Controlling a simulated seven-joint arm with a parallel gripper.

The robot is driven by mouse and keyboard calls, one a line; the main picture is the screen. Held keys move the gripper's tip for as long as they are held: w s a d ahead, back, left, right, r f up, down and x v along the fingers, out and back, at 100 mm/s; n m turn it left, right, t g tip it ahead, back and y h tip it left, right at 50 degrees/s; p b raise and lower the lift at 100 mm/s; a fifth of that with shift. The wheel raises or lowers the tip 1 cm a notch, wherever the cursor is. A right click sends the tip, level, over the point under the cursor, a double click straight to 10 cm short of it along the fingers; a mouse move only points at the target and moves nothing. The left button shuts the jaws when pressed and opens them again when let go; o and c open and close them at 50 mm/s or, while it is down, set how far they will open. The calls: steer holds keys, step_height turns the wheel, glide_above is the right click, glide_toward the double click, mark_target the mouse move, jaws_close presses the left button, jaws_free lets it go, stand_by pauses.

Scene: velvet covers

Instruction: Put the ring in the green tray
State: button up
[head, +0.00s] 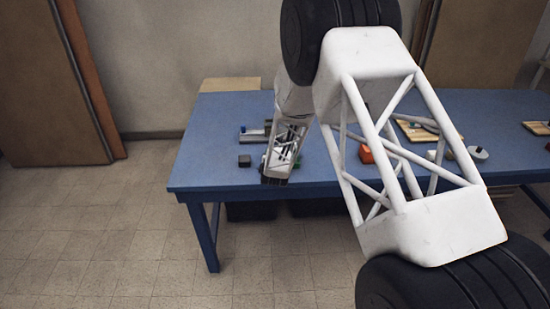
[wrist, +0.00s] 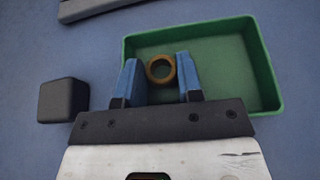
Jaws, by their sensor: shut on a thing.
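A brown-gold ring (wrist: 151,78) sits between the blue fingertips of my gripper (wrist: 160,70) in the wrist view. My gripper is shut on it. The green tray (wrist: 262,65) lies under and beyond the fingers, and the ring shows against its floor. How high the ring is above that floor I cannot tell. In the head view my gripper (head: 275,179) is over the table's front edge area, and my arm hides the ring and most of the tray.
A dark cube (wrist: 63,101) stands left of the tray; it also shows in the head view (head: 244,160). A grey object (wrist: 95,8) lies beyond it. On the blue table (head: 215,150), an orange block (head: 366,155) and wooden boards (head: 415,130) lie farther right.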

steer(key=shift+s+d+f, duration=0.1)
steer(key=shift+s+f, duration=0.2)
steer(key=shift+f, duration=0.35)
steer(key=shift+s+f, duration=0.25)
steer(key=shift+f, duration=0.4)
steer(key=o, duration=0.8)
steer(key=shift+r, duration=0.15)
steer(key=shift+s+r, duration=0.1)
steer(key=shift+r, duration=0.4)
steer(key=v, duration=0.3)
steer(key=r+v, duration=0.1)
steer(key=v, duration=0.5)
steer(key=shift+r, duration=0.3)
steer(key=shift+v, duration=0.95)
